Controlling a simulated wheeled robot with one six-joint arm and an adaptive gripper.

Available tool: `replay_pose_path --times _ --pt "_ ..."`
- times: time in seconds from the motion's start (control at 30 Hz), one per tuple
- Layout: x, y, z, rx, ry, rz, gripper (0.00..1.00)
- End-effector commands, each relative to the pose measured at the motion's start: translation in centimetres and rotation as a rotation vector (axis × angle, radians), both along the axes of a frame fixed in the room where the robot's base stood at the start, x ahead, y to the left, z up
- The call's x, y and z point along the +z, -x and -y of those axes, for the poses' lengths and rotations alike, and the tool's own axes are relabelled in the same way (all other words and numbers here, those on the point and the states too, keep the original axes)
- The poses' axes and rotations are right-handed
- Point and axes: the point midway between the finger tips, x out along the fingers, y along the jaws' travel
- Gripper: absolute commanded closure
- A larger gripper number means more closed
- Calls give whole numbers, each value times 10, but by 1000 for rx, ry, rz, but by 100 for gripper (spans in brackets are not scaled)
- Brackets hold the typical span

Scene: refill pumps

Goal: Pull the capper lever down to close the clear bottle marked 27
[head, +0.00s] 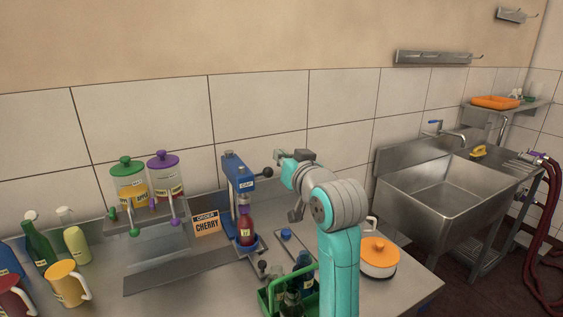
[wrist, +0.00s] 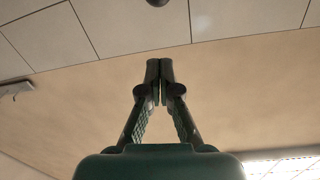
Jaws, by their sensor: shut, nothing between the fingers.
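The blue capper (head: 238,182) stands on the steel counter. Its lever sticks out to the right and ends in a dark ball knob (head: 267,172), which is raised. A bottle with red contents (head: 245,229) stands upright under the capper head; its label is too small to read. My gripper (wrist: 160,72) is shut and empty in the wrist view, pointing at the wall. A dark ball, likely the knob, shows at that view's top edge (wrist: 157,2), apart from the fingertips. In the head view my arm's end is just right of the knob; the fingers are hard to make out.
An order sign reading CHERRY (head: 207,223) stands left of the capper. Two dispensers with green (head: 125,160) and purple (head: 163,155) lids stand further left. A green crate of bottles (head: 267,299) is in front, an orange-lidded pot (head: 379,252) right. The sink (head: 450,190) lies beyond.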

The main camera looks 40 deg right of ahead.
Motion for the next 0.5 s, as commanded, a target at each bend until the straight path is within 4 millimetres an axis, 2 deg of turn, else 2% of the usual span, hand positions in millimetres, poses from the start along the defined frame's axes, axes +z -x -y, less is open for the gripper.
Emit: replay_pose_path --times 0.1,0.37,0.5 --pt "-1 -22 7 1 -1 -2 100" --pt "-2 -62 22 1 0 -1 100" --pt "-19 -58 17 1 -1 -3 100"
